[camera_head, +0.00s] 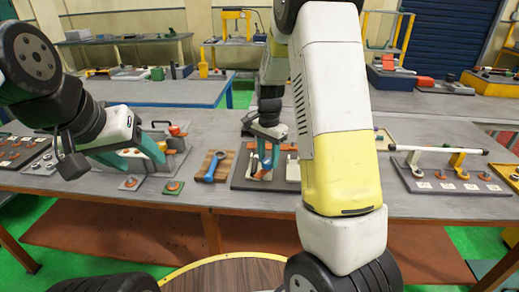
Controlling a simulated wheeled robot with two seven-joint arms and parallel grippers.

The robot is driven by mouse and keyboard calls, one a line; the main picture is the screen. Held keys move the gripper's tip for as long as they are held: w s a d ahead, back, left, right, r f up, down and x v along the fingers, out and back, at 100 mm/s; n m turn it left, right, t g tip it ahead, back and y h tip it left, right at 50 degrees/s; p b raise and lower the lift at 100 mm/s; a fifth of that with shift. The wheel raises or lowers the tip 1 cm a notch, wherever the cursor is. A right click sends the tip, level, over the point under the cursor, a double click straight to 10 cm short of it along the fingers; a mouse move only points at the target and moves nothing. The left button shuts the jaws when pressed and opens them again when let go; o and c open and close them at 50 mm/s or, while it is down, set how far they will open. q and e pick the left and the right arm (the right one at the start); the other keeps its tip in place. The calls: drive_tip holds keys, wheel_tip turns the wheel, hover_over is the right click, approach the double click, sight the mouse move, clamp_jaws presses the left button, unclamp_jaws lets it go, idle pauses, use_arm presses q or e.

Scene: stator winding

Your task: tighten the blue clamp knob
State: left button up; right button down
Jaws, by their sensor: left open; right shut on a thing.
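My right gripper (265,156) points down over a dark fixture board (240,184) in the middle of the table. Its fingers are shut on a small blue part (267,161) that looks like the blue clamp knob; the fingers hide most of it. My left gripper (143,156) is open and empty, over a grey plate with a box-like fixture (178,150) at the left. Its fingers are teal.
A blue tool (212,169) lies on a wooden block (218,155) between my grippers. A rack with a white rod (438,149) on yellow holders stands at the right. Small square plates with copper-coloured parts (172,186) lie near the front edge. My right arm hides the table's middle right.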

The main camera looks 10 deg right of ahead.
sight(268, 161)
drive_tip(key=m, duration=0.4)
drive_tip(key=shift+w+r+m, duration=0.15)
drive_tip(key=shift+r+m, duration=0.05)
drive_tip(key=shift+m, duration=2.7)
drive_tip(key=c, duration=1.1)
unclamp_jaws()
drive_tip(key=shift+o, duration=1.2)
drive_tip(key=shift+f, duration=0.1)
wheel_tip(268, 161, up, 8)
drive_tip(key=shift+f, duration=0.1)
